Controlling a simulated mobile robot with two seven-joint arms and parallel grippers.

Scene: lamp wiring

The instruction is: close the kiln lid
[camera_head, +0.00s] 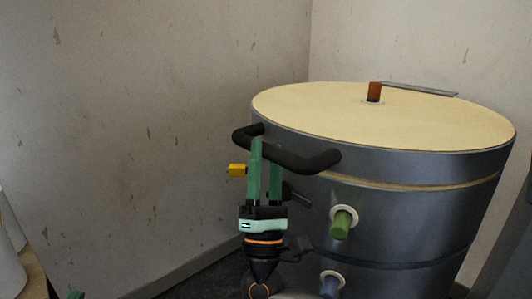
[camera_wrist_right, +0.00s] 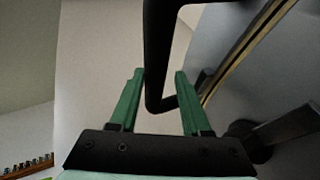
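The kiln (camera_head: 400,220) is a dark grey drum at the right of the head view. Its lid (camera_head: 440,125) has a cream top and lies level, or nearly so, over the drum. A thin pale band shows at the seam; I cannot tell whether a small gap is left. My right gripper (camera_head: 264,145) points up at the black lid handle (camera_head: 305,162). In the right wrist view the handle (camera_wrist_right: 158,60) passes between the two green fingers, which stand apart with space around the bar. A green bit at the bottom left edge may be my left gripper (camera_head: 75,295).
An orange-brown plug (camera_head: 374,92) stands on the lid, with a flat metal bar (camera_head: 420,89) behind it. A yellow piece (camera_head: 237,170) is beside the handle. A green peg (camera_head: 342,224) and a bluish peg (camera_head: 330,286) stick out of the drum. Walls stand close behind.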

